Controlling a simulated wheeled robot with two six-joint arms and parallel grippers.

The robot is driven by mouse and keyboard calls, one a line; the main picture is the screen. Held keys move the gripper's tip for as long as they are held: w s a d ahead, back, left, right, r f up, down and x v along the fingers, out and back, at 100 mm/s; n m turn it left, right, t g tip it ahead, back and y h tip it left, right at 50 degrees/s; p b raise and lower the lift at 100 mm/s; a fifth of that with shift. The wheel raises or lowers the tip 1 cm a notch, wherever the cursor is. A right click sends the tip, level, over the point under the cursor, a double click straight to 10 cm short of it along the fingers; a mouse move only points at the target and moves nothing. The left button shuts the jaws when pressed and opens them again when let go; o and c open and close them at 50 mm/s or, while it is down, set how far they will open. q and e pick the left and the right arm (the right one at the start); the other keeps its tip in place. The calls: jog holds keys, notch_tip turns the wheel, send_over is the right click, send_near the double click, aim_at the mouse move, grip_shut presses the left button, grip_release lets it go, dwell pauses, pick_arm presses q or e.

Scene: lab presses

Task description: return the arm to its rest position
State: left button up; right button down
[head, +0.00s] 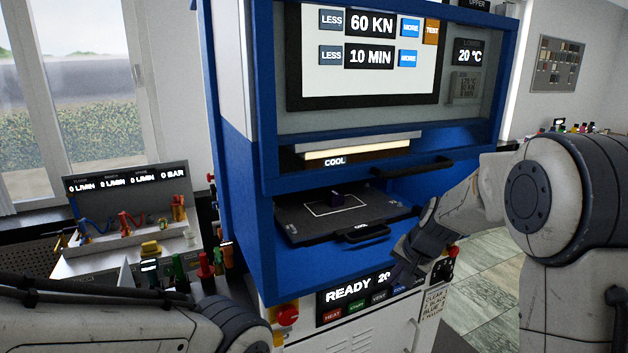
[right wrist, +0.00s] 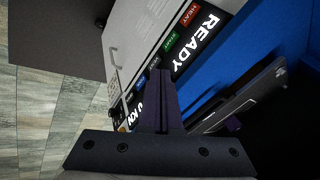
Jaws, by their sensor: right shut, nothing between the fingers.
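My right arm comes in from the right in the head view, its gripper (head: 408,262) in front of the blue press (head: 262,190), near the lower right of the press opening. In the right wrist view the right gripper (right wrist: 162,75) has its fingers together, with nothing between them. It points along the READY panel (right wrist: 195,45), which also shows in the head view (head: 355,292). My left arm shows only as links at the lower left; its gripper is out of the picture.
A red button (head: 288,315) is below left. A gauge bench (head: 120,262) with valves stands left. Tiled floor (head: 480,290) is clear at right.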

jog(key=s+a+f+n+g+h, duration=0.1)
jog(key=s+f+n, duration=0.2)
jog(key=s, duration=0.7)
jog(key=s+a+f+n+g+h, duration=0.1)
jog(key=s+f+n, duration=0.25)
jog(key=s, duration=0.55)
jog(key=s+a+r+n+g+y+b, duration=0.1)
jog(key=s+a+r+n+g+b, duration=0.1)
jog(key=s+a+n, duration=0.6)
jog(key=s+a+r+g, duration=0.1)
jog(key=s+a+r, duration=0.1)
jog(key=s+a, duration=0.3)
jog(key=shift+s+a, duration=0.15)
jog(key=shift+s, duration=0.95)
jog(key=shift+r, duration=0.1)
